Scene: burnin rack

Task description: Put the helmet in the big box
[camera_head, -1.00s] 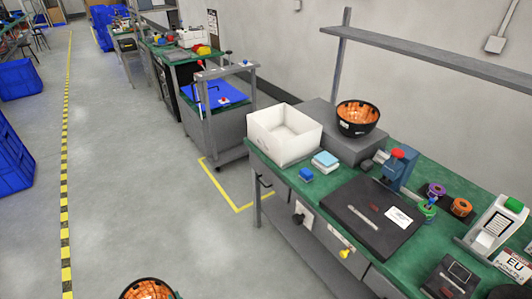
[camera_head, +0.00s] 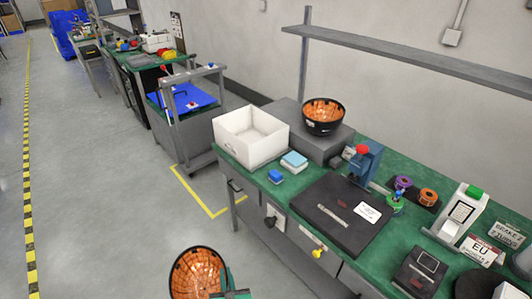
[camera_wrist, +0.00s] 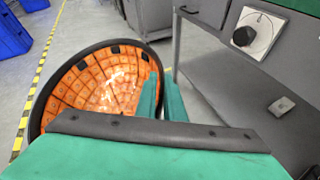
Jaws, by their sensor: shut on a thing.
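A helmet (camera_head: 195,275), black outside with an orange lining, is held at the bottom of the head view with its hollow facing up. It also fills the left of the wrist view (camera_wrist: 100,85). My green gripper (camera_head: 224,280) is shut on the helmet's right rim; its fingers (camera_wrist: 160,88) show in the wrist view. The big white box (camera_head: 228,145) is open-topped and stands at the left end of the green workbench. My gripper and the helmet are in front of the bench, apart from the box.
The workbench (camera_head: 262,180) also carries blue blocks, a black case (camera_head: 345,213) and tools. A grey cart (camera_head: 190,135) stands beyond it. The floor (camera_head: 100,180) at left is clear.

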